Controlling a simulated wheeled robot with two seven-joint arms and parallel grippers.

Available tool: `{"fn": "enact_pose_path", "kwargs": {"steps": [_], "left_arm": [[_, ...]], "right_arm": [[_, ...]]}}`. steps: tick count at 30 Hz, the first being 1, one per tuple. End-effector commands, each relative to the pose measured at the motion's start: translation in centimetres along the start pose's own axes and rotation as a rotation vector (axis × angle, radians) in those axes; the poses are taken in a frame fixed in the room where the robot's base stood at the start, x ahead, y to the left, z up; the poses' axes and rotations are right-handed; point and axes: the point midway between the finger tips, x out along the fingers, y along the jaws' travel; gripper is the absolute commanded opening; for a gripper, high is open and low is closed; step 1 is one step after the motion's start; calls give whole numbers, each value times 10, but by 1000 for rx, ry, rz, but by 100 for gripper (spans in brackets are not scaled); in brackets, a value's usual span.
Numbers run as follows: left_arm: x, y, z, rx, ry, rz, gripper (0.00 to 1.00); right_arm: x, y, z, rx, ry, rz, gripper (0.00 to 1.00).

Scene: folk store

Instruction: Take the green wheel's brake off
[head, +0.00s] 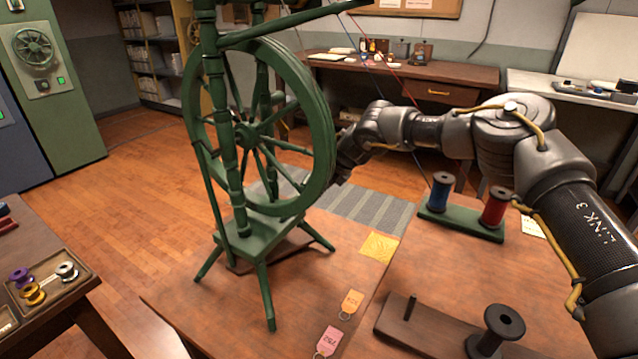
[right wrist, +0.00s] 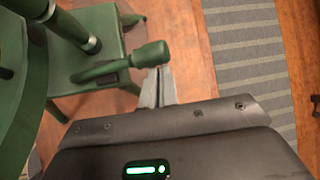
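The green spinning wheel (head: 262,125) stands upright on the wooden table in the head view, its spoked wheel facing me. In the right wrist view, a green lever with a rounded knob (right wrist: 151,55) sticks out beside the green base (right wrist: 95,50); I take it for the brake. My right gripper (right wrist: 160,72) has its fingers together, with the tips right at the knob's lower edge; contact cannot be told for certain. In the head view the right hand is partly hidden behind the wheel's right rim, and the lever cannot be made out. My left gripper is not in view.
A stand with blue and red spools (head: 460,212) and a dark spool holder (head: 430,333) are on the table at right. Orange and pink tags (head: 351,303) lie at the front. A spool tray (head: 50,282) is at left. Coloured threads hang above.

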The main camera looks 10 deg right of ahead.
Motion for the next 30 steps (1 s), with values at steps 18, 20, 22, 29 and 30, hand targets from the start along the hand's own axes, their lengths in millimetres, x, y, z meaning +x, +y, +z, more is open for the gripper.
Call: {"fn": "enact_pose_path", "kwargs": {"steps": [18,20,22,29,30], "left_arm": [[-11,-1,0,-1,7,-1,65],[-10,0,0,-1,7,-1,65],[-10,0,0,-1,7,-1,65],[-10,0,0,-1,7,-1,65],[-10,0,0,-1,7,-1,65]], "right_arm": [[-73,9,-34,1,11,6,0],[-77,10,-34,1,12,6,0],[-81,10,-34,1,12,6,0],[-83,11,-34,1,13,6,0],[-83,11,-34,1,13,6,0]]}}
